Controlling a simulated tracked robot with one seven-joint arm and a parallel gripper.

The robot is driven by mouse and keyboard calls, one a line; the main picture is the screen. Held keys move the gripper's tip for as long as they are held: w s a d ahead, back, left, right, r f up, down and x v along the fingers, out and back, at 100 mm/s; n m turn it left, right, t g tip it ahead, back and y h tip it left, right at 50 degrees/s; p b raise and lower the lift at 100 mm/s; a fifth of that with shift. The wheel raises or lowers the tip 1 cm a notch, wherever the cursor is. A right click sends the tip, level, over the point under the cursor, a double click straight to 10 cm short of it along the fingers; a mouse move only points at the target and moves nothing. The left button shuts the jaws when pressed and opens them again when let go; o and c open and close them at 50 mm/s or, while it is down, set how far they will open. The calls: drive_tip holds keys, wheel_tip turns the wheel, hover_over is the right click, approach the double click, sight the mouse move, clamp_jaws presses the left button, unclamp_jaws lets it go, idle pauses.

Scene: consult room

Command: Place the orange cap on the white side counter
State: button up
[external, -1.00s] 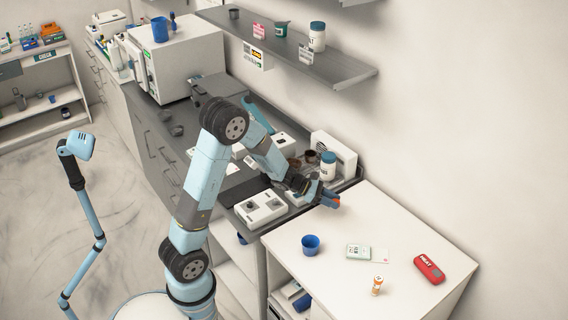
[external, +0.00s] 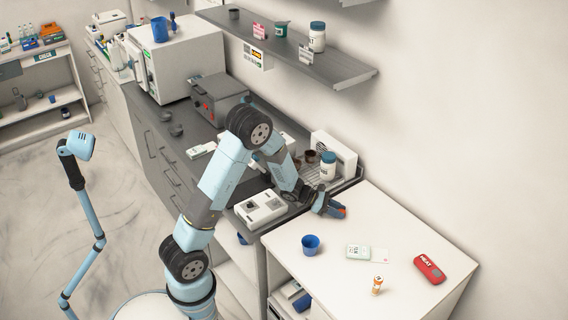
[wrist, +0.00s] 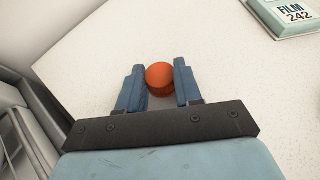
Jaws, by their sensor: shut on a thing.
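My gripper (external: 335,207) is shut on the orange cap (wrist: 160,76), which sits between its two blue fingertips in the wrist view. In the external view the cap (external: 342,211) shows as a small orange spot at the fingertips. The white side counter (external: 420,225) lies under them, near its far left corner. I cannot tell whether the cap touches the counter surface or is held just above it.
On the white counter stand a blue cup (external: 311,245), a film box (external: 358,252), a small orange bottle with a white label (external: 377,285) and a red heat pack (external: 430,269). A white jar (external: 328,166) stands on the grey counter behind.

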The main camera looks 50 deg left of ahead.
drive_tip(key=o, duration=1)
